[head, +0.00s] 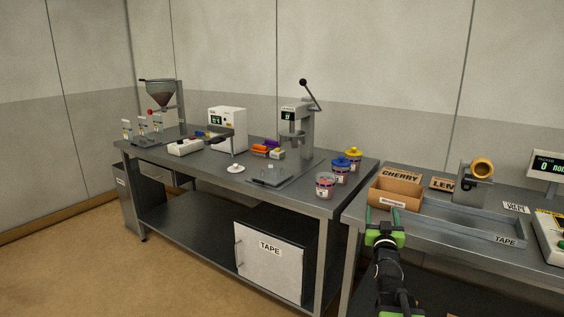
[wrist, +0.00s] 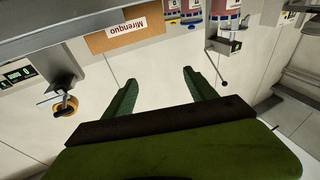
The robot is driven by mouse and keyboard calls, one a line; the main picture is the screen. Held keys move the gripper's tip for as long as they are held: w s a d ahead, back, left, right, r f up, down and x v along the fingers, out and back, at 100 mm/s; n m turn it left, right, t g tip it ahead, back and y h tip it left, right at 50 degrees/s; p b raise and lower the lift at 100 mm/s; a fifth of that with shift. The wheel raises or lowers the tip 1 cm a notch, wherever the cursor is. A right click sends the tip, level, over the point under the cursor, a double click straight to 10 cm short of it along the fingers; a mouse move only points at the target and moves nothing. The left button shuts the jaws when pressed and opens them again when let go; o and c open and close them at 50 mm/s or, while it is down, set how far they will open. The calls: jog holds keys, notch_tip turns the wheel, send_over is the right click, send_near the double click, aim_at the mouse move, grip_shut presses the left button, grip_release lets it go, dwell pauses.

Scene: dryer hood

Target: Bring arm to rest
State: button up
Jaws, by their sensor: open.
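My gripper (head: 382,217) is open and empty, with two green fingers spread apart. The arm is stretched out from the bottom of the head view.
A tape dispenser (head: 474,182) is to the right. The floor at left (head: 75,260) is clear.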

jog(key=a+f+n+g+y, duration=0.2)
jog(key=a+f+g+y, duration=0.2)
jog(key=a+f, duration=0.7)
jog(key=s+a+f+n+g+y, duration=0.1)
jog(key=s+a+f+g, duration=0.7)
jog(key=s+f, duration=0.3)
jog(key=s+d+f+g, duration=0.1)
jog(key=s+f+g, duration=0.25)
jog(key=s, duration=0.35)
jog(key=s+f+g, duration=0.2)
jog(key=s+g, duration=0.2)
jog(key=s, duration=0.2)
notch_tip(320, 180, up, 14)
jog(key=p, duration=1.4)
jog(key=shift+w+d+r+m+p, duration=0.2)
jog(key=shift+m+p, duration=0.1)
jog(key=shift+p, duration=0.1)
jog(key=shift+c, duration=0.3)
